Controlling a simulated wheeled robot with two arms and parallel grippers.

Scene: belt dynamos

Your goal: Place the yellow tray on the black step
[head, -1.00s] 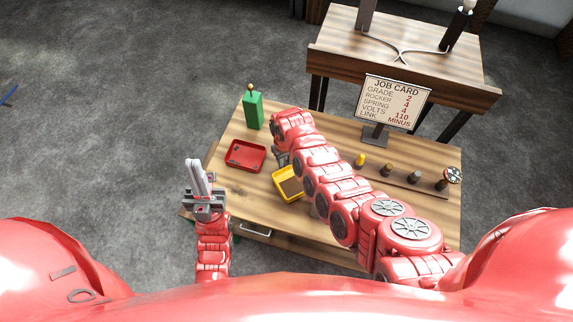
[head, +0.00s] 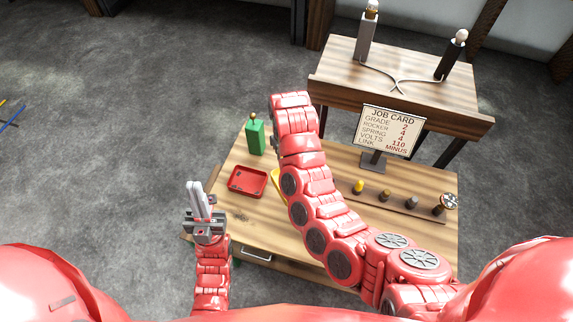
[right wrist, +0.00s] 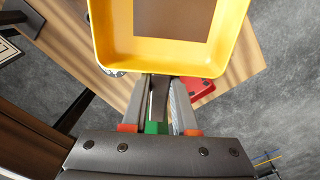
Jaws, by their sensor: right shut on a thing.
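The yellow tray (right wrist: 172,52) with a brown floor fills the top of the right wrist view. My right gripper (right wrist: 158,88) is shut on its near rim. In the head view only a yellow sliver of the tray (head: 276,182) shows beside my right arm, which hides the rest and the fingers. My left gripper (head: 198,197) is at the front left of the bench, fingers side by side, empty and apart from the tray. I cannot make out the black step for certain.
The wooden bench (head: 310,245) holds a red tray (head: 247,181), a green bottle-like thing (head: 255,137), a job card stand (head: 388,132) and a row of small knobs (head: 384,196). A higher table (head: 430,88) behind bears a grey post (head: 366,38) and a black post (head: 450,58).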

